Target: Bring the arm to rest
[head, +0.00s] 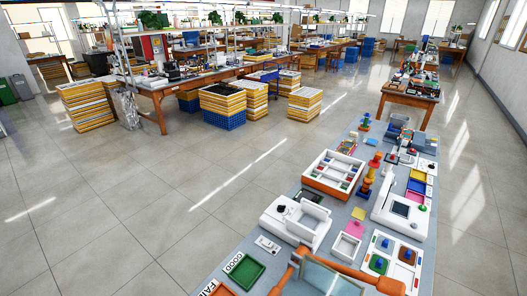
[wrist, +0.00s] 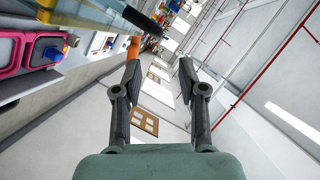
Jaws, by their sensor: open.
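My gripper (wrist: 160,72) shows in the wrist view with its two dark fingers spread wide apart. Nothing is between the fingers. The wrist view is turned on its side, with the wall and windows beyond the fingers and the workbench along the left. In the head view I cannot make out the gripper.
A green tray (head: 243,271) lies by a GOOD label at the bench's near left edge. White devices (head: 297,220) and an orange-based sorting box (head: 333,173) stand on the bench. Several yellow crates (head: 87,105) stand on the floor. The tiled floor (head: 150,200) left of the bench is clear.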

